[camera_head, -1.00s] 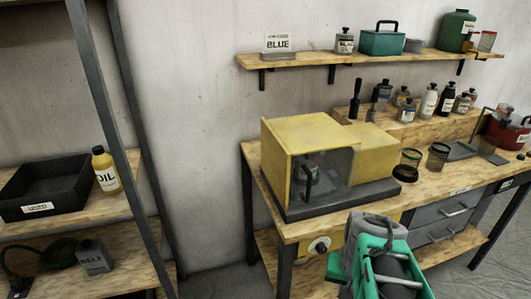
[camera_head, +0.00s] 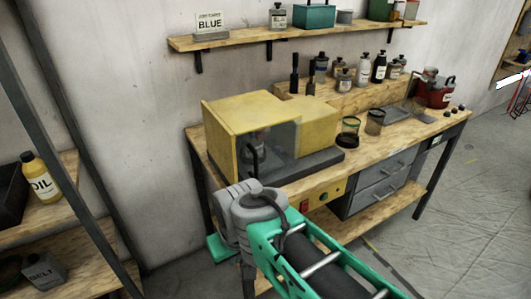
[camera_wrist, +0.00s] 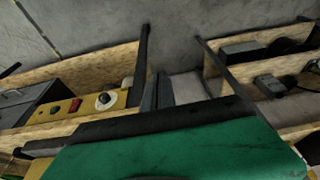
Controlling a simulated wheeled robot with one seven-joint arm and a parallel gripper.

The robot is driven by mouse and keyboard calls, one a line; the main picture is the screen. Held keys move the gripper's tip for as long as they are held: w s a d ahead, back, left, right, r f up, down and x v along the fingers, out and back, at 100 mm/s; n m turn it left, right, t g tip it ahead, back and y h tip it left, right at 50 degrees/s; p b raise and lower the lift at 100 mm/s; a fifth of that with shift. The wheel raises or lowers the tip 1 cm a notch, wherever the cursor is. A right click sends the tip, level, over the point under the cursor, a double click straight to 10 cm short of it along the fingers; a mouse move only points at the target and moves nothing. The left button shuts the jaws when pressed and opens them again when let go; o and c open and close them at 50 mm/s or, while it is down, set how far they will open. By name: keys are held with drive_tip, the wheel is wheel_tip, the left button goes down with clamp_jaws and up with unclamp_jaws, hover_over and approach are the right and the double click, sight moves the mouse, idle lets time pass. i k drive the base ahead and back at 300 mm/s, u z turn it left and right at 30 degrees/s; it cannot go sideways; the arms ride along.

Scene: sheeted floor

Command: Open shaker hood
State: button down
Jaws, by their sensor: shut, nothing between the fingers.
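The shaker (camera_head: 235,110) is a yellow box on a dark base at the left end of the workbench. Its clear smoky hood (camera_head: 283,145) is down over the front, with a dark upright handle (camera_head: 252,160) partly covered by my arm. My gripper shows in the wrist view (camera_wrist: 162,92) as two dark fingers close together, with nothing between them. In the head view the gripper is mostly hidden behind my wrist, low in front of the bench's left end, apart from the handle.
The workbench (camera_head: 385,145) carries jars and a red pot (camera_head: 435,92) to the right. Its front panel has a red switch (camera_wrist: 75,105) and a round knob (camera_wrist: 103,100). A rack (camera_head: 75,180) stands at the left. Open floor (camera_head: 470,210) lies right.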

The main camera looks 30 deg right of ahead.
sight(260, 110)
drive_tip(key=k, duration=0.5)
drive_tip(key=u, duration=1.8)
drive_tip(key=i, duration=0.9)
drive_tip(key=z, duration=1.85)
